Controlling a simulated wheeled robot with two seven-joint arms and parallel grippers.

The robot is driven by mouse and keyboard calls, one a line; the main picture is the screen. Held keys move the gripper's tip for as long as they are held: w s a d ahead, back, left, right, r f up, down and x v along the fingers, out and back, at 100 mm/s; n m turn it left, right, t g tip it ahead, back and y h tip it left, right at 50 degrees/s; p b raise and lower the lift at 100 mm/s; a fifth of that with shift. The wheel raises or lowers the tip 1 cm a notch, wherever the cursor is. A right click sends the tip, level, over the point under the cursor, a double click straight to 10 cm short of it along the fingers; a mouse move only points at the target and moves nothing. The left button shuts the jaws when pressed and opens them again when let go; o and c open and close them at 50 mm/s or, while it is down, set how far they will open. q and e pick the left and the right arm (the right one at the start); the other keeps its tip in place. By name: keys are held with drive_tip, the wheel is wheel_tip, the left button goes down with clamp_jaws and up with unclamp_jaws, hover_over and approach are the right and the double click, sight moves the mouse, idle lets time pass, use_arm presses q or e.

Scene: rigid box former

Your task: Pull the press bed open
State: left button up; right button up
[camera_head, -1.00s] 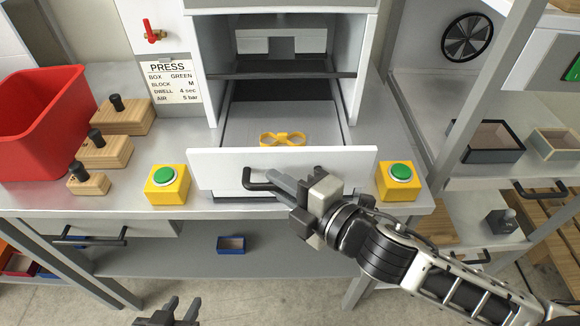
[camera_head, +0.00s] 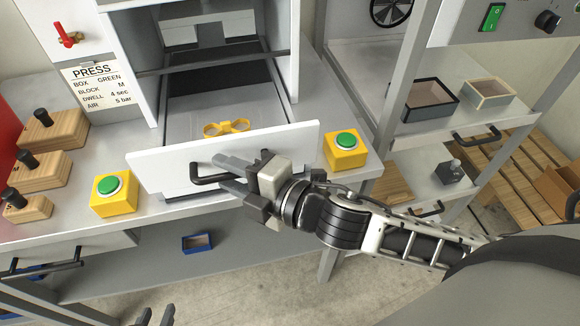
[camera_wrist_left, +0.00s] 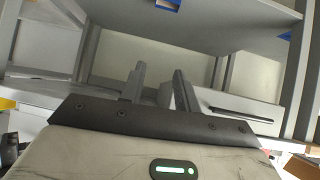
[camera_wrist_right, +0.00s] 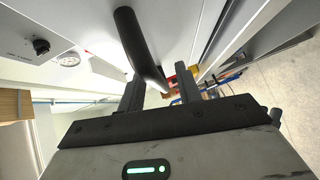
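The press bed is a grey tray (camera_head: 195,128) with a tall white front panel (camera_head: 160,168), standing out of the press opening near the bench's front edge. A yellow looped piece (camera_head: 228,127) lies on the bed behind the panel. The panel's dark bar handle (camera_head: 197,179) faces me. My right gripper (camera_head: 226,174) is at this handle with its fingers apart. In the right wrist view the handle (camera_wrist_right: 141,45) runs down to between the open fingertips (camera_wrist_right: 160,82); contact cannot be told. My left gripper (camera_head: 155,317) is open and empty, low at the bottom edge; its fingers show apart in its wrist view (camera_wrist_left: 158,82).
Yellow boxes with green buttons flank the bed, left (camera_head: 114,193) and right (camera_head: 345,150). Wooden blocks with black knobs (camera_head: 40,165) stand at left. A small blue box (camera_head: 197,243) sits on the lower shelf. A side rack (camera_head: 430,135) stands at right. Floor in front is clear.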

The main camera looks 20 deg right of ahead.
drive_tip(key=p+v, duration=0.1)
drive_tip(key=v, duration=1.4)
drive_tip(key=shift+s+d, duration=0.2)
drive_tip(key=shift+s, duration=0.15)
drive_tip(key=w+d+f+m+h, duration=0.2)
drive_tip(key=f+m+h, duration=0.1)
drive_tip(key=f+m, duration=0.4)
drive_tip(key=w+d+f+m+h, duration=0.2)
drive_tip(key=f+m+h, duration=0.1)
drive_tip(key=f+m, duration=0.3)
drive_tip(key=a+f+m+g, duration=0.3)
drive_tip(key=a+f+m, duration=0.1)
drive_tip(key=f+m, duration=0.3)
drive_tip(key=shift+s+a+f+m, duration=0.15)
drive_tip(key=shift+s+f+m, duration=0.2)
drive_tip(key=shift+f, duration=0.3)
